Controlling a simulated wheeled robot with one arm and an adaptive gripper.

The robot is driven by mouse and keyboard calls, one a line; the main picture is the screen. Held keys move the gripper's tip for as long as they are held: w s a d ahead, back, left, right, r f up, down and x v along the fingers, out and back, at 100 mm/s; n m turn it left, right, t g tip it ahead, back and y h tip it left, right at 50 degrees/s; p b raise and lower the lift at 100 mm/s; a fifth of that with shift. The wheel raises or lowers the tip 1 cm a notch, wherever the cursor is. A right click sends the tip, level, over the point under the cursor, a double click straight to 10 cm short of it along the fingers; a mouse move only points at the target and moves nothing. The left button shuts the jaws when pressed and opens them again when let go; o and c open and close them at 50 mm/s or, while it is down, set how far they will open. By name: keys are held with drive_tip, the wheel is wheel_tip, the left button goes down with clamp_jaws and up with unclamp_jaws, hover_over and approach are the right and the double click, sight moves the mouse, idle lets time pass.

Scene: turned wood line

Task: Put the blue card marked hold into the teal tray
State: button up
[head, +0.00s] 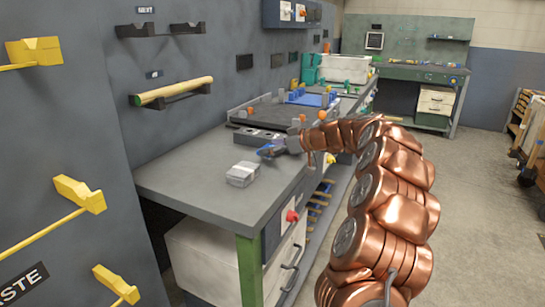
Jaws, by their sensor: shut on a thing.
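My gripper (272,151) is over the near workbench, at the end of my copper-coloured arm, and is shut on a small blue piece (264,151). This looks like the blue card, but any marking on it is too small to read. The held piece is just above or close to the bench top; I cannot tell whether it touches. A teal object (311,68) stands at the far end of the bench; I cannot tell whether it is the teal tray. No other clear teal tray shows, and my arm hides part of the bench.
A grey-white block or stack (242,174) lies on the workbench (190,178) in front of my gripper. A dark slotted block (258,136) lies behind it. Blue pieces (310,98) and orange knobs stand farther back. The near left bench top is clear.

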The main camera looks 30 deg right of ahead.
drive_tip(key=shift+f+b, duration=0.65)
drive_tip(key=shift+f, duration=0.9)
drive_tip(key=shift+f, duration=0.15)
drive_tip(key=o, duration=0.9)
drive_tip(key=shift+s+p, duration=0.1)
drive_tip(key=shift+p, duration=0.45)
